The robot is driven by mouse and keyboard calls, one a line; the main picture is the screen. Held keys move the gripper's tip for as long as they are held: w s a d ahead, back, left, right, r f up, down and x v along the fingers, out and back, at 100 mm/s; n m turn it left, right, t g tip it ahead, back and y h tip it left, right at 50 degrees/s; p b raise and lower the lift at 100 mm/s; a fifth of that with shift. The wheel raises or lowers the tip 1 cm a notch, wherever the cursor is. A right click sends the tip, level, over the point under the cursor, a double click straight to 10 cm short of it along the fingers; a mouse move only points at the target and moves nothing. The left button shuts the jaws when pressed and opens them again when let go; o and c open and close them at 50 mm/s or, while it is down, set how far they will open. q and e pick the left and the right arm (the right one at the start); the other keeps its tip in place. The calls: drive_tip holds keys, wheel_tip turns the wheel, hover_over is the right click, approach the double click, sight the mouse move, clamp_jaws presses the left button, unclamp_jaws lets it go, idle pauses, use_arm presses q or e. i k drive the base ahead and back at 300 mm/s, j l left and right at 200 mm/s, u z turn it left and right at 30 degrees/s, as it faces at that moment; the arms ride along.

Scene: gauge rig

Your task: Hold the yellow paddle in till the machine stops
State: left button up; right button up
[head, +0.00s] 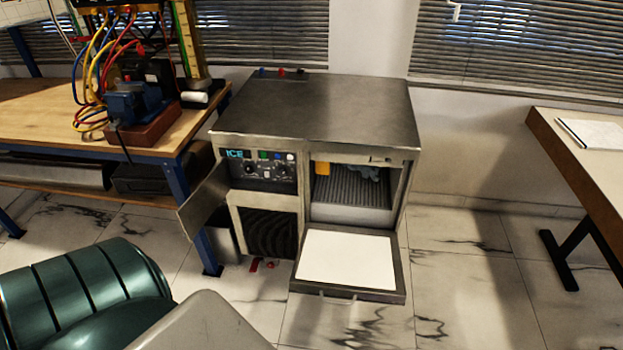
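The machine is a dark grey metal ice maker (318,108) standing on the floor against the wall. Its lower right door (347,262) is folded down open, showing a white inner face. Inside the opening, the small yellow paddle (322,168) hangs at the upper left, over a ribbed grey bin (350,195). Some bluish-grey pieces (369,173) lie at the back right of the bin. A control panel (262,170) with a lit "ICE" display, coloured buttons and two knobs shows at the left. Neither of my grippers is in view, and nothing touches the paddle.
A small metal flap (204,197) stands open at the machine's left. A wooden workbench (40,105) with cables and a vice is at left, a table (590,150) at right. A green ribbed seat (85,295) is at front left. Small red pieces (255,264) lie on the floor. Floor right of the door is clear.

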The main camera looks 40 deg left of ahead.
sight(322, 169)
drive_tip(key=k+j, duration=0.15)
drive_tip(key=j, duration=0.25)
drive_tip(key=k+j, duration=0.15)
drive_tip(key=j, duration=0.25)
drive_tip(key=k+j, duration=0.1)
drive_tip(key=j, duration=0.3)
drive_tip(key=k+j, duration=0.15)
drive_tip(key=j, duration=0.25)
drive_tip(key=k+j, duration=0.15)
drive_tip(key=j, duration=0.25)
drive_tip(key=k+j, duration=0.15)
drive_tip(key=j, duration=0.25)
